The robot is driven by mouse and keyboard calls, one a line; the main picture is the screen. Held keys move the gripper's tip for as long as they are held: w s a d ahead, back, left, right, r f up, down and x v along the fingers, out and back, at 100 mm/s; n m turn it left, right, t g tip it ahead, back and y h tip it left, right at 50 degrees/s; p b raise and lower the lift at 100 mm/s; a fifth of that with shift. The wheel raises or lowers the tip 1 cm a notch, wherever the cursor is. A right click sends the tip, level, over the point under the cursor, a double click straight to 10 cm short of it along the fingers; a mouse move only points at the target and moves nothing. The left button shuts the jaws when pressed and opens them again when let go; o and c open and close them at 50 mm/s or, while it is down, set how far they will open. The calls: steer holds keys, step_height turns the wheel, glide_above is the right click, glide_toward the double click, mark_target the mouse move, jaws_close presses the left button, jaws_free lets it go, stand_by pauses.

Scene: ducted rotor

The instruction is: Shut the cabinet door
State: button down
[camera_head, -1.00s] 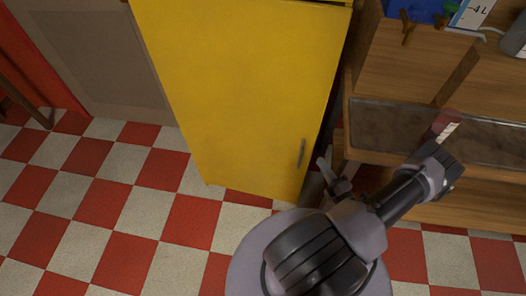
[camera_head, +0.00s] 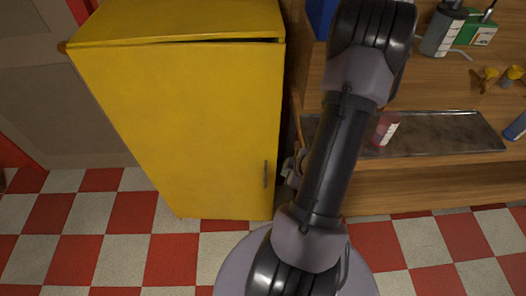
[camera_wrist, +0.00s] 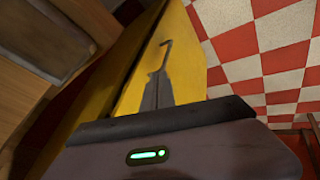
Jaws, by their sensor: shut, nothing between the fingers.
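The yellow cabinet (camera_head: 180,22) stands left of my arm. Its door (camera_head: 180,120) faces me and is slightly ajar, with a dark gap along its top edge at the right. The grey handle (camera_head: 266,173) is near the door's right edge. My gripper (camera_head: 291,170) is shut and empty, just right of the handle and partly hidden behind my arm. In the wrist view, the door (camera_wrist: 185,70) shows its handle (camera_wrist: 164,55), with a dark shape below it, and a narrow gap beside the cabinet body. I cannot tell whether my gripper touches the door.
A wooden workbench (camera_head: 400,172) stands right of the cabinet, with a dark tray (camera_head: 440,135), a red item (camera_head: 384,129) and bottles (camera_head: 443,32) on it. The red and white tiled floor (camera_head: 110,235) in front of the cabinet is clear.

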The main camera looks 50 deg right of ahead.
steer(key=w+a+r+n+t, duration=0.1)
steer(key=w+r+n, duration=0.1)
steer(key=w, duration=0.1)
steer(key=b, duration=0.4)
glide_toward(261, 159)
step_height(261, 159, down, 3)
steer(key=a, duration=0.2)
steer(key=shift+w+d+f+b, duration=0.2)
steer(key=shift+w+d, duration=0.3)
steer(key=shift+d, duration=0.1)
steer(key=shift+w+d+f+b, duration=0.15)
steer(key=shift+w+d+f, duration=0.05)
steer(key=shift+w+d, duration=0.55)
steer(key=shift+d, duration=0.2)
